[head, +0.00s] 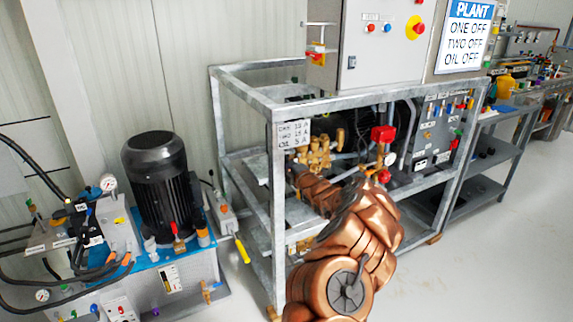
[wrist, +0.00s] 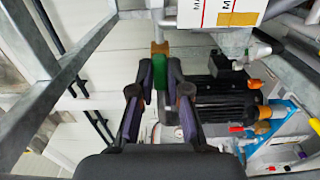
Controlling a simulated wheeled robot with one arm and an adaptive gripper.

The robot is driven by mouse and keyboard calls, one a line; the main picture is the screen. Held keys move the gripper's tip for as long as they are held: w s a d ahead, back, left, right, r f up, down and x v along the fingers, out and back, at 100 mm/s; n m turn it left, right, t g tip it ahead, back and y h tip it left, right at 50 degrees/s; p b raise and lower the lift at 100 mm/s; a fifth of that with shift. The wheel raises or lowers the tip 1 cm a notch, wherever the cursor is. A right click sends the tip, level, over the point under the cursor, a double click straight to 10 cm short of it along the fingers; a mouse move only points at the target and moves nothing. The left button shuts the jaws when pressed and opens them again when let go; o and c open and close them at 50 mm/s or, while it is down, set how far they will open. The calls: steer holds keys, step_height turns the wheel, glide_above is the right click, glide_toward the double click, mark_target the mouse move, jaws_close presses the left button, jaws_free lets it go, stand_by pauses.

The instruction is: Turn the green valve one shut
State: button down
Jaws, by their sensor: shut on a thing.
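The green valve handle (wrist: 161,72) shows in the wrist view at upper middle, below a brass fitting (wrist: 160,47) on a grey pipe. My gripper (wrist: 160,84) is shut on the green handle, with one dark finger on each side of it. In the head view my copper-coloured arm reaches into the grey pump frame (head: 243,88). The arm hides the green handle there, and the gripper's fingers cannot be made out. The plant sign (head: 468,37) reads ONE OFF, TWO OFF, OIL OFF.
Frame bars surround the arm. Brass pump parts (head: 318,150) and a red fitting (head: 383,134) are close to it. A black motor (head: 160,185) on a blue-topped unit stands at left. A control box (head: 385,45) is above. Open floor lies at right.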

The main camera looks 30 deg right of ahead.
steer(key=shift+d, duration=0.1)
steer(key=c, duration=1.1)
jaws_free()
steer(key=shift+c, duration=0.2)
steer(key=shift+s, duration=0.15)
steer(key=s+a, duration=0.1)
steer(key=s, duration=1)
steer(key=shift+s, duration=0.35)
